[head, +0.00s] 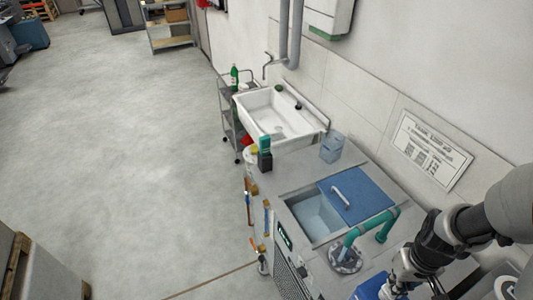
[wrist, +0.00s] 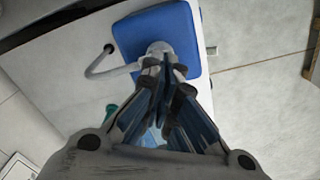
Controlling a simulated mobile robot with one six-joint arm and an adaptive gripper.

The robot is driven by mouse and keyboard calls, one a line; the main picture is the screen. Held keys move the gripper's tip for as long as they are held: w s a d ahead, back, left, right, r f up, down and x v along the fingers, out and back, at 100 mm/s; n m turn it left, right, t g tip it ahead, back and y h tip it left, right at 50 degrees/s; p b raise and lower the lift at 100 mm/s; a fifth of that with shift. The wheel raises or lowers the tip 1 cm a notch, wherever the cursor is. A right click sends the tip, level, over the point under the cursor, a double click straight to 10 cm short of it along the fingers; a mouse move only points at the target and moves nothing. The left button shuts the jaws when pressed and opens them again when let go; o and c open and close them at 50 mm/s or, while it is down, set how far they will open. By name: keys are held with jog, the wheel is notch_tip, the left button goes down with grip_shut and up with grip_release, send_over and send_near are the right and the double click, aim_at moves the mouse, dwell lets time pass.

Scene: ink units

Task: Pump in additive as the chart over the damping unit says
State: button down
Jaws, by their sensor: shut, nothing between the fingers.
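A blue additive container (wrist: 190,30) with a grey pump head (wrist: 158,50) and a bent grey spout (wrist: 95,66) lies under my gripper in the wrist view. My gripper (wrist: 164,78) is shut and empty, its fingertips over the pump head; I cannot tell whether they touch it. In the head view my gripper (head: 391,288) is at the lower right, above a blue container (head: 369,288) partly cut off by the frame. The chart (head: 431,150) hangs on the wall above the damping unit (head: 290,262); its writing is too small to read.
The unit has an open basin (head: 312,215), a blue lid (head: 352,196) with a handle, and a green pipe (head: 372,226) beside my arm. A clear container (head: 331,147) stands at the back. A white sink (head: 281,113) is beyond.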

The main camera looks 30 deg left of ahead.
jog(key=shift+f, duration=0.45)
jog(key=shift+r, duration=0.1)
jog(key=shift+r+p, duration=1.15)
jog(key=shift+r, duration=0.6)
jog(key=shift+f, duration=0.1)
jog(key=shift+f+b, duration=1.45)
jog(key=shift+f, duration=0.2)
jog(key=shift+r+p, duration=1.3)
jog(key=shift+r, duration=0.4)
